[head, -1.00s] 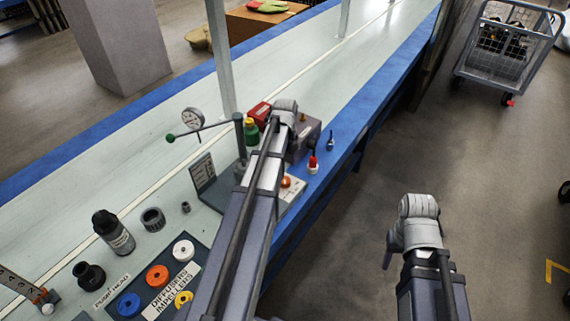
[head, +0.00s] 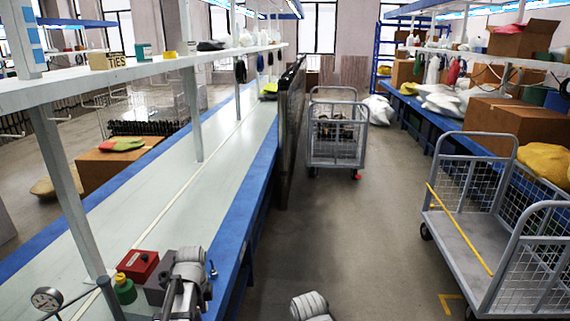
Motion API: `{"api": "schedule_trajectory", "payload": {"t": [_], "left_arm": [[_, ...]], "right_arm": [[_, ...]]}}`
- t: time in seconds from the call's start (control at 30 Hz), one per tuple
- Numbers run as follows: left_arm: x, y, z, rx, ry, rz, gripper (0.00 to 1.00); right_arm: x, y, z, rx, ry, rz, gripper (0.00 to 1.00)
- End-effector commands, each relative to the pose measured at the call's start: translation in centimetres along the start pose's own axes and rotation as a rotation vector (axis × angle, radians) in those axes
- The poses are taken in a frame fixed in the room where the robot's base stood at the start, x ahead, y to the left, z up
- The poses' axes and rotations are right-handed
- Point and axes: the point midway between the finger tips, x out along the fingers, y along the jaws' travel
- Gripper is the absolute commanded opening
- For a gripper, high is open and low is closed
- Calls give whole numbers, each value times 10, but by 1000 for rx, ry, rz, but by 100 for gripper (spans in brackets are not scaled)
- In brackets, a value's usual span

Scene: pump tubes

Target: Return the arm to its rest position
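My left arm (head: 188,275) shows at the bottom, left of the middle, as a pale grey rounded joint with a dark link below it. It stands in front of the grey box on the bench. My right arm (head: 311,305) shows only as a pale rounded joint at the bottom edge, over the floor to the right of the bench. No fingertips of either gripper can be made out, so neither opening nor hold shows.
A red box (head: 138,264), a green bottle (head: 124,289) and a dial gauge (head: 45,298) are close to my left arm. The long bench (head: 190,200) has a shelf (head: 150,69) above. A cart (head: 462,240) stands right, another cart (head: 337,140) farther back. The floor between is clear.

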Motion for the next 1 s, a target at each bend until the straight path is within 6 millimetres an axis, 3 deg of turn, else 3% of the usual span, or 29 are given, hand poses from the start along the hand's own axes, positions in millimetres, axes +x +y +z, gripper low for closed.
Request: {"api": "schedule_trajectory", "payload": {"t": [0.03,0.2,0.4,0.53,0.7,1.0], "left_arm": [[-14,19,-23,-72,-7,2,81],[-38,64,-82,-387,-32,0,81],[-61,120,-133,-738,-56,-20,81],[-72,147,-153,-912,-66,-36,81],[-78,166,-165,-1047,-71,-50,81],[-78,170,-168,-1087,-71,-54,81]], "right_arm": [[-14,1,1,0,0,0,50],[-36,3,2,0,0,0,50],[-58,6,3,0,0,0,50],[-68,6,4,0,0,0,50],[-74,7,4,0,0,0,50],[-74,7,4,0,0,0,50]]}}
